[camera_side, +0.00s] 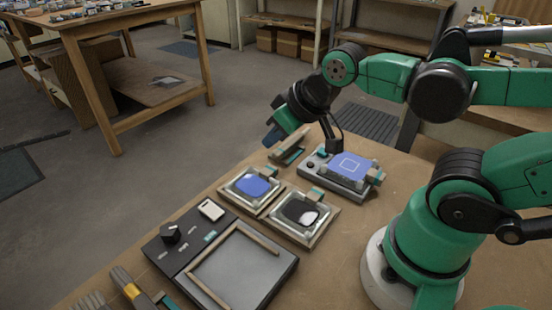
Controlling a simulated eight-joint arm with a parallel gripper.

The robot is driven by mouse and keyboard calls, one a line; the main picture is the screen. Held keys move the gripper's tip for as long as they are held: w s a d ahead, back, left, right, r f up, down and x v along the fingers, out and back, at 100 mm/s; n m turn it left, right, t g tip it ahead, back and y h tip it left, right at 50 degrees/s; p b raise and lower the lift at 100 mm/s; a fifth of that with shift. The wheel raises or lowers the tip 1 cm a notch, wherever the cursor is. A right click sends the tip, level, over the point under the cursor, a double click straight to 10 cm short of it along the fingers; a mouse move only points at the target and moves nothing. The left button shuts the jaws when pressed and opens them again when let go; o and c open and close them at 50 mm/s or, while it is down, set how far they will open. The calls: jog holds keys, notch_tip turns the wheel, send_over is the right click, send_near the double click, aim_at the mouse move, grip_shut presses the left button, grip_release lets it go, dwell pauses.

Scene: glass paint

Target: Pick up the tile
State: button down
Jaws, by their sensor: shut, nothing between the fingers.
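A blue square tile with a white square outline (350,165) lies flat on a grey device at the back right of the work table. My gripper (333,147) hangs down from the dark wrist at the back-left edge of this tile. It is shut and empty. Its fingertips are small and dark, and I cannot tell whether they touch the tile or device. A framed tray with a blue patch (252,186) lies left of the device. Another framed tray with a black and white patch (302,212) lies in front of the device.
A dark panel with a knob (170,234) and a grey tray with wooden rails (238,268) lie at the front left. Brushes or tools (130,288) lie at the front-left edge. A wooden strip (288,146) lies behind. Bare table (340,255) shows in front of my base.

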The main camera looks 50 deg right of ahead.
jog(key=shift+c, duration=2.2)
grip_release()
jog(key=g, duration=0.7)
send_over(378, 174)
notch_tip(378, 174, down, 6)
jog(key=shift+w+a+r, duration=0.1)
jog(key=shift+r, duration=0.1)
jog(key=shift+f, duration=2.8)
